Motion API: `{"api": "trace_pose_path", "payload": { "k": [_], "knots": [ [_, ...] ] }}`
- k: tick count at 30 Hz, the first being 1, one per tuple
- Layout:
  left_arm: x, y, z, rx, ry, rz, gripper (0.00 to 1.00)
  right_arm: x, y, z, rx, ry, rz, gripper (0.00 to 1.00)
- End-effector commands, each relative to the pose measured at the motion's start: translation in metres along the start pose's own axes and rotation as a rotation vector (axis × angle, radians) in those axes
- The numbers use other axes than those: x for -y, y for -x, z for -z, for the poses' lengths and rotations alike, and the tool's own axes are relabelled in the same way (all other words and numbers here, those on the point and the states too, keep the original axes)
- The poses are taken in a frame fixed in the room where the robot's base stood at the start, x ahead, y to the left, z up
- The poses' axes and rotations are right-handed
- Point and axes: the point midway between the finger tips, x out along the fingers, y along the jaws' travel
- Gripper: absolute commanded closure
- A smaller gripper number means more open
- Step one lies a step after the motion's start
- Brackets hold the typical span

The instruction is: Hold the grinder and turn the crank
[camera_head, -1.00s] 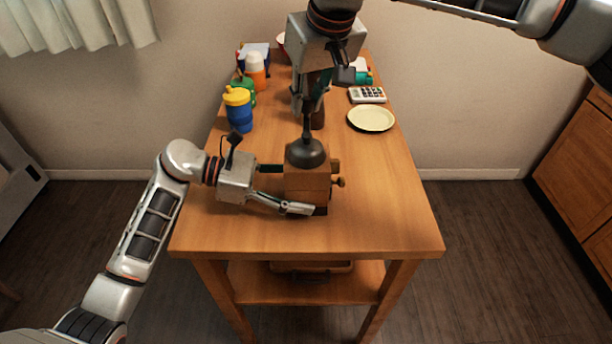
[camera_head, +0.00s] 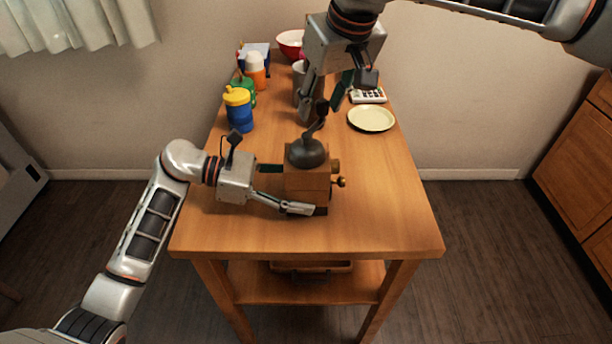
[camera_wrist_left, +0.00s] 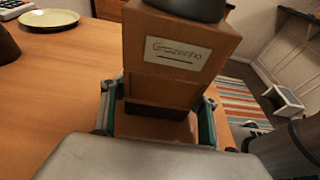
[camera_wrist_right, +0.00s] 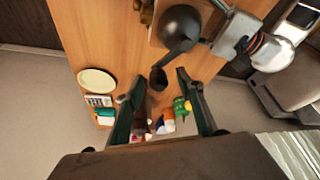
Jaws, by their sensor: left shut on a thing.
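The grinder (camera_head: 306,184) is a wooden box with a dark dome on top, standing upright near the table's front. A small wooden knob shows on its right side. My left gripper (camera_head: 293,192) is shut around the lower box; the left wrist view shows a finger on each side and a label on the grinder (camera_wrist_left: 178,52). The dark crank (camera_head: 315,126) rises from the dome, leaning right and away, with a knob at its end. My right gripper (camera_head: 324,100) is open around the crank knob (camera_wrist_right: 158,79), with gaps to both fingers in the right wrist view.
Beyond the grinder, on the wooden table (camera_head: 390,220), stand a blue cup with a yellow lid (camera_head: 239,110), an orange bottle (camera_head: 255,72), a grey mug (camera_head: 299,73) and a red bowl (camera_head: 290,42). A pale plate (camera_head: 371,119) and a calculator (camera_head: 367,96) lie right. The front table area is clear.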

Motion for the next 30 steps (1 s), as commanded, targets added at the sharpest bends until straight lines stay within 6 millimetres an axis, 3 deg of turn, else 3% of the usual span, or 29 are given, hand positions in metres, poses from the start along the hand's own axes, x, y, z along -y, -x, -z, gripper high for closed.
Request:
{"api": "trace_pose_path", "payload": {
  "k": [8, 21, 30],
  "knots": [
    [0.0, 0.0, 0.002, -0.004, 0.002, -0.002, 0.64, 0.0, 0.008, 0.001, -0.002, 0.0, 0.0, 0.63],
    [-0.001, 0.0, 0.002, -0.003, 0.001, -0.002, 0.64, -0.001, 0.09, 0.001, -0.004, 0.0, -0.002, 0.63],
    [0.0, 0.0, 0.002, -0.003, 0.001, -0.002, 0.64, 0.0, 0.119, 0.0, -0.001, 0.0, -0.001, 0.63]
  ]
}}
